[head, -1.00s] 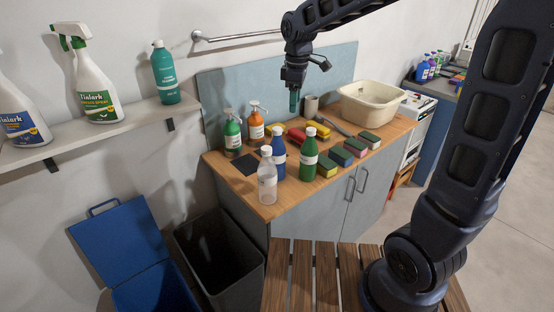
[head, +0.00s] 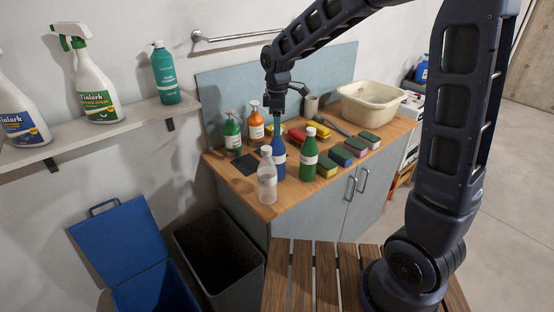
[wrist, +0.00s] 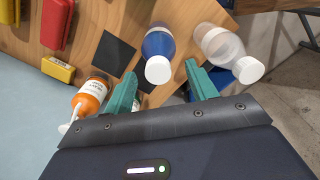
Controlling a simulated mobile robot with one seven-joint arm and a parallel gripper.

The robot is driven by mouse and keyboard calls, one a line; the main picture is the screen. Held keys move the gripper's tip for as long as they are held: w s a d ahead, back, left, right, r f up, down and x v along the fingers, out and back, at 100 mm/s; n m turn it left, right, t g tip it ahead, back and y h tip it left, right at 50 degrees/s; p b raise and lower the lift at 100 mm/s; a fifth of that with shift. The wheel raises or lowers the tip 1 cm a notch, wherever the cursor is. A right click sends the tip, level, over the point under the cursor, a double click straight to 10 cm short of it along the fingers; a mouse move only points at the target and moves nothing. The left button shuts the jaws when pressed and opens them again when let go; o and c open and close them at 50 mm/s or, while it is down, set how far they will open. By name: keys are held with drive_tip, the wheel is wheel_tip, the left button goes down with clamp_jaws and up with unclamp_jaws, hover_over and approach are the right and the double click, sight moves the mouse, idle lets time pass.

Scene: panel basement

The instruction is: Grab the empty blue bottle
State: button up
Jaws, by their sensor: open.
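The blue bottle (head: 279,161) with a white label stands upright on the wooden counter top, between a clear bottle (head: 267,181) and a green bottle (head: 309,158). My gripper (head: 278,113) is pointed down just above or at its top, partly hiding it in the head view. In the wrist view the blue bottle (wrist: 157,43) shows its white cap between the two teal fingertips of my open gripper (wrist: 160,73). I cannot tell whether the fingers are beside the cap or still above it. The jaws hold nothing. The clear bottle (wrist: 217,42) is just right of the fingers there.
A green pump bottle (head: 232,133) and an orange one (head: 256,122) stand behind to the left. Several sponges (head: 341,156) and a cream basin (head: 370,103) are to the right. A black bin (head: 221,258) stands below the counter's left end.

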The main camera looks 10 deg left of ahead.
sight(277, 154)
drive_tip(key=shift+w+a+f, duration=0.1)
drive_tip(key=shift+w+f, duration=0.05)
drive_tip(key=shift+f, duration=1.7)
drive_tip(key=shift+c, duration=0.3)
clamp_jaws()
